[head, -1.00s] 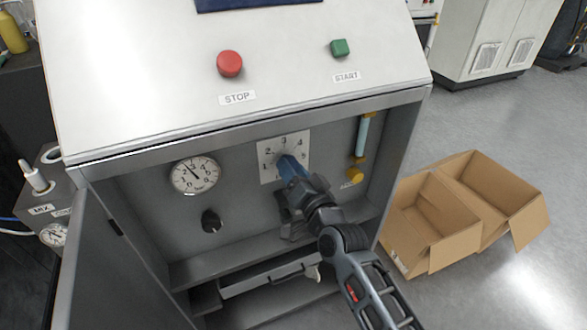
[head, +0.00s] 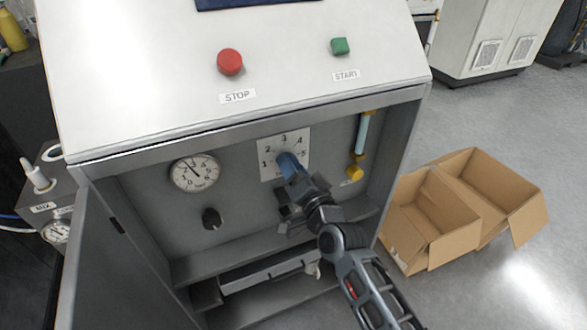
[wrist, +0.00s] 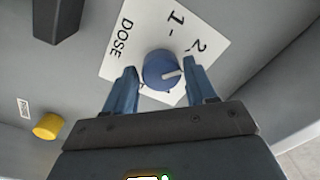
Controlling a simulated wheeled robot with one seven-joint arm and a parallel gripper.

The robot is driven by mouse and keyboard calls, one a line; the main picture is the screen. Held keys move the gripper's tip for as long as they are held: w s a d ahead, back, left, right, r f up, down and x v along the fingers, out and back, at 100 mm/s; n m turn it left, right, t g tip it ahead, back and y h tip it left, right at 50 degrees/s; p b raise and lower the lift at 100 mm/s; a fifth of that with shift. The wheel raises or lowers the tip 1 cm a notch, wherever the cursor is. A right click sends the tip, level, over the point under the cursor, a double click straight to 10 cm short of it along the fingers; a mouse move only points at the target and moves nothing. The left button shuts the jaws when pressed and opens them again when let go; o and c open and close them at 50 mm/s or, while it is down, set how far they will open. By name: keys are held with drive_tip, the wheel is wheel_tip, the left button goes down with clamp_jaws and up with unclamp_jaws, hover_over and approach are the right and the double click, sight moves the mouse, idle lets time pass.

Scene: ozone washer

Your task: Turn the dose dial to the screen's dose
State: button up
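The dose dial (wrist: 160,68) is a round blue knob with a white pointer line, on a white card (wrist: 140,22) marked DOSE, 1 and 2. In the wrist view its pointer aims right, a little below the 2; the nearby mark is hidden by a finger. My gripper (wrist: 163,75) has its two blue fingers on either side of the dial, with a small gap at the left finger; contact at the right one is unclear. In the head view my gripper (head: 290,168) covers the dial. The screen (head: 258,4) shows only its dark lower edge; no dose is readable.
A pressure gauge (head: 195,173) and black knob (head: 211,219) are left of the card. A flow tube with a yellow knob (head: 355,173) is at right. A red STOP button (head: 230,62) and green START button (head: 339,46) sit above. The cabinet door (head: 112,262) is open.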

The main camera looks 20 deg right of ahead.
drive_tip(key=shift+o, duration=1.2)
drive_tip(key=shift+s, duration=0.1)
drive_tip(key=s, duration=0.7)
drive_tip(key=shift+s, duration=0.3)
drive_tip(key=shift+d+f, duration=0.1)
